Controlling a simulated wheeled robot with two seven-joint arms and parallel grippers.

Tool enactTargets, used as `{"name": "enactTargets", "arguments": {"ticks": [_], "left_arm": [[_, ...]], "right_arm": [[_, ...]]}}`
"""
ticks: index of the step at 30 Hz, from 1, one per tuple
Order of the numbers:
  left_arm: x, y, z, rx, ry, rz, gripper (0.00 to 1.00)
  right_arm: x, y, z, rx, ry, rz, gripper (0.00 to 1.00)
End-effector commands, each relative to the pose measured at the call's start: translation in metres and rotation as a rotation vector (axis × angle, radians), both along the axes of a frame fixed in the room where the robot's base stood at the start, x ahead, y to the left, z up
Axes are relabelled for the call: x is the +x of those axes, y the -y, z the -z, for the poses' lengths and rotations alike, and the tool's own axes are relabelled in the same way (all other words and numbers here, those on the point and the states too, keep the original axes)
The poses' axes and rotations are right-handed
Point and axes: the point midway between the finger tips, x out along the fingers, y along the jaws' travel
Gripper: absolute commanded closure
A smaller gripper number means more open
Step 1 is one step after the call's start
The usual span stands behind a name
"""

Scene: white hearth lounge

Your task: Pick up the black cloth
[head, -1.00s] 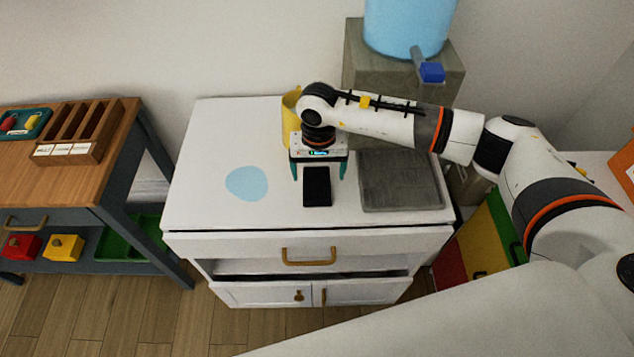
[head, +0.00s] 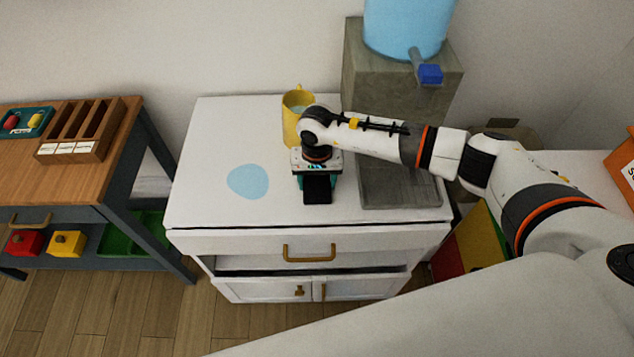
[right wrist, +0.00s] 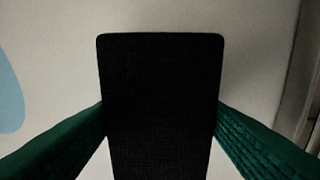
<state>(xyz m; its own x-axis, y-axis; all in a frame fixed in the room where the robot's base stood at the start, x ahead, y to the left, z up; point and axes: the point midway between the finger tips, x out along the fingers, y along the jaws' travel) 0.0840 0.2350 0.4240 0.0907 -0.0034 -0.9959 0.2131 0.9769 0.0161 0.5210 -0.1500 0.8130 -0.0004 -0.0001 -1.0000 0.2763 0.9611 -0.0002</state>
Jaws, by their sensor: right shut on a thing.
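The black cloth (head: 317,193) is a small dark rectangle on the white cabinet top (head: 215,135). In the right wrist view the cloth (right wrist: 160,100) fills the middle, with a green finger pressed to each side. My right gripper (head: 317,183) is shut on the cloth from above and covers its far part in the head view. I cannot tell any gap between the cloth and the cabinet top. My left gripper is not in view.
A pale blue round patch (head: 248,182) lies left of the cloth. A yellow mug (head: 292,127) stands behind my gripper. A grey tray (head: 400,190) lies to the right. A blue water container (head: 405,25) stands on a stone block (head: 375,75) behind. A wooden side table (head: 75,185) stands left.

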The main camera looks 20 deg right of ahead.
Motion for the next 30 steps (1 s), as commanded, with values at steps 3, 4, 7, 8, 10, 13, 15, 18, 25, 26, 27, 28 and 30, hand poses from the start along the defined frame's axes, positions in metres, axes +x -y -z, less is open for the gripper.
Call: {"name": "enactTargets", "arguments": {"ticks": [3, 4, 7, 8, 10, 13, 15, 18, 25, 26, 27, 28, 30], "left_arm": [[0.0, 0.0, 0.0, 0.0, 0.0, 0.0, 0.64], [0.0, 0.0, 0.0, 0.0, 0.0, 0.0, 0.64], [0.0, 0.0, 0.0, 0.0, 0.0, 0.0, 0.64], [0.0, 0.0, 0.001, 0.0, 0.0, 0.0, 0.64], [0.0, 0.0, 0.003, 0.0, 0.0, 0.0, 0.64], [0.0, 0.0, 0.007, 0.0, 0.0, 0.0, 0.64], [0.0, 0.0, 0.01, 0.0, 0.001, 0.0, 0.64], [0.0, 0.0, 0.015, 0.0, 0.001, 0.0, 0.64], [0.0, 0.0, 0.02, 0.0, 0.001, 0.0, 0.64], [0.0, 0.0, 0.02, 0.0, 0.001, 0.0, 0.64], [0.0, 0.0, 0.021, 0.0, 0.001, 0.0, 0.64], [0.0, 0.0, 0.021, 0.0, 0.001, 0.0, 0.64], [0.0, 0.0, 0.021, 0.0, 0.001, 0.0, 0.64]], "right_arm": [[0.0, 0.0, 0.0, 0.001, 0.001, 0.0, 0.61], [0.0, 0.0, 0.0, 0.001, 0.0, 0.0, 0.61], [0.001, 0.0, -0.002, 0.001, 0.001, 0.0, 0.61], [0.001, 0.0, -0.003, 0.0, 0.002, 0.0, 0.61], [0.001, 0.0, -0.01, 0.002, 0.004, -0.001, 0.61], [0.002, 0.0, -0.026, 0.001, 0.007, -0.002, 0.61], [0.002, 0.0, -0.041, 0.002, 0.008, -0.002, 0.61], [0.002, 0.001, -0.061, 0.0, 0.006, 0.0, 0.61], [0.001, 0.0, -0.094, 0.0, 0.002, 0.0, 0.61], [0.0, 0.0, -0.096, 0.001, 0.001, 0.0, 0.61], [0.0, 0.0, -0.098, 0.001, 0.001, 0.0, 0.61], [0.0, 0.0, -0.099, 0.001, 0.001, 0.0, 0.61], [0.0, 0.0, -0.101, 0.0, 0.001, 0.0, 0.61]]}}
